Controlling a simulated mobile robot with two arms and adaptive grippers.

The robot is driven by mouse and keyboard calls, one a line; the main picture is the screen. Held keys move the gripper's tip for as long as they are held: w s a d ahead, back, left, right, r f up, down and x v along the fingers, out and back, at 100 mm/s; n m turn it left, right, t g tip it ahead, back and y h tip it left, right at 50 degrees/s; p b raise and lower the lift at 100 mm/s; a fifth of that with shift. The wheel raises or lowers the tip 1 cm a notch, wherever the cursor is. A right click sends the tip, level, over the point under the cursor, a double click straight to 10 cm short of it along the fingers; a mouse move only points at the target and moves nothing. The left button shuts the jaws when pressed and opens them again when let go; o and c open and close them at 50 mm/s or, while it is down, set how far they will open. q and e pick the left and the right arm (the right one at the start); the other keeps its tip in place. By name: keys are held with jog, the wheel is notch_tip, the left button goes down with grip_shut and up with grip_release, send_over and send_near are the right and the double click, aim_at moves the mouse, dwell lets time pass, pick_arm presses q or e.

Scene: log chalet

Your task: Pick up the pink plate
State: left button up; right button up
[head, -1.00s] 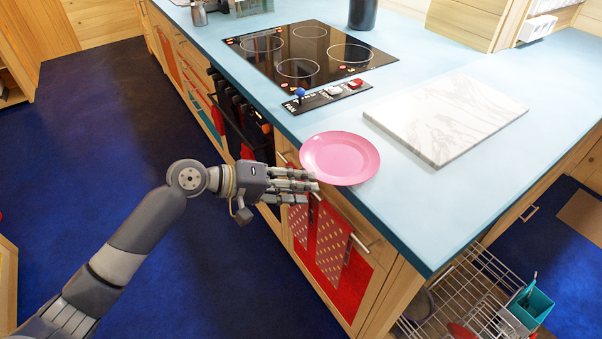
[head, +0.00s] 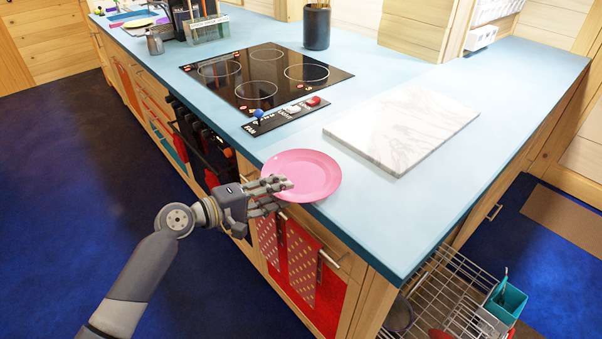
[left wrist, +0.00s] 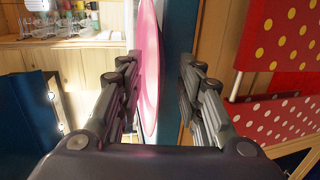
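The pink plate (head: 307,174) lies flat at the near edge of the blue counter, its near-left rim over the counter's edge. My left gripper (head: 285,195) is at that rim, one finger overlapping the plate's top and the other lower, beside the counter front. In the left wrist view the gripper (left wrist: 166,60) is open. The plate (left wrist: 149,75) shows edge-on between the fingers, close to the left one, with a gap to the right one. Whether a finger touches it, I cannot tell. My right gripper is not in view.
A white marble board (head: 402,127) lies right of the plate. A black cooktop (head: 265,77) with knobs is behind it. Patterned red towels (head: 300,265) hang on the cabinet front below my gripper. A wire rack (head: 440,300) stands at the counter's near end. Blue floor is open at left.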

pick_arm(q)
jog(key=shift+x, duration=0.8)
grip_shut()
jog(key=shift+r, duration=0.2)
